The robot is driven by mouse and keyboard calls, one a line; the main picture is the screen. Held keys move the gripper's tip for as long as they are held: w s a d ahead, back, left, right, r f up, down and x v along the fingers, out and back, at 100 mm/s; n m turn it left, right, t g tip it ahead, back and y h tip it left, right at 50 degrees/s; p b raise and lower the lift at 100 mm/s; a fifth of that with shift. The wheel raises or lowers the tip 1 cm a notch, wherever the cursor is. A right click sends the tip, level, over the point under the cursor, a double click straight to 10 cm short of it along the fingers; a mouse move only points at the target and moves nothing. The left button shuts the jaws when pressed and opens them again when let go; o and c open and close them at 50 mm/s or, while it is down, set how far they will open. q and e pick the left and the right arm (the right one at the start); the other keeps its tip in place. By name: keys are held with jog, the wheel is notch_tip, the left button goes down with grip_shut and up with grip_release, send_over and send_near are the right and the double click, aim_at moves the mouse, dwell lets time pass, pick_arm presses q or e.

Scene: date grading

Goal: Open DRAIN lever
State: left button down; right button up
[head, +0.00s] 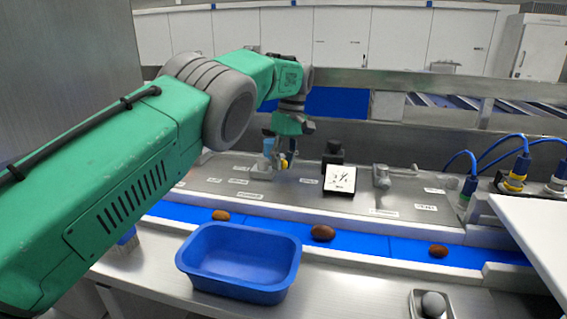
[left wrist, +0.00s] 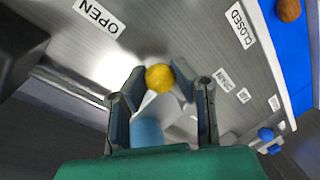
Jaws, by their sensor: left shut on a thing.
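The DRAIN lever's yellow ball knob (left wrist: 159,77) sits between my left gripper's fingertips in the left wrist view. It is a small yellow spot (head: 284,163) in the head view. My left gripper (left wrist: 158,84) is shut on this knob; it also shows over the metal panel in the head view (head: 284,157). A blue part (left wrist: 147,132) and pale grey lever parts lie behind the fingers. An OPEN label (left wrist: 98,15) is at upper left and a CLOSED label (left wrist: 239,25) at upper right in the left wrist view. My right gripper is out of view.
A gauge (head: 340,179) and a grey valve (head: 382,176) stand right of the lever on the panel. A blue belt (head: 363,243) with several dates runs in front, and a blue bin (head: 240,292) stands before it. Blue cables (head: 500,140) rise at right.

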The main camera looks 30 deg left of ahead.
pick_arm(q)
jog(key=c, duration=1.3)
grip_release()
jog(key=shift+w+a+r, duration=0.1)
jog(key=shift+w+r, duration=0.15)
jog(key=shift+r, duration=0.1)
jog(key=shift+w+f, duration=0.15)
jog(key=shift+f, duration=0.15)
jog(key=shift+s, duration=0.2)
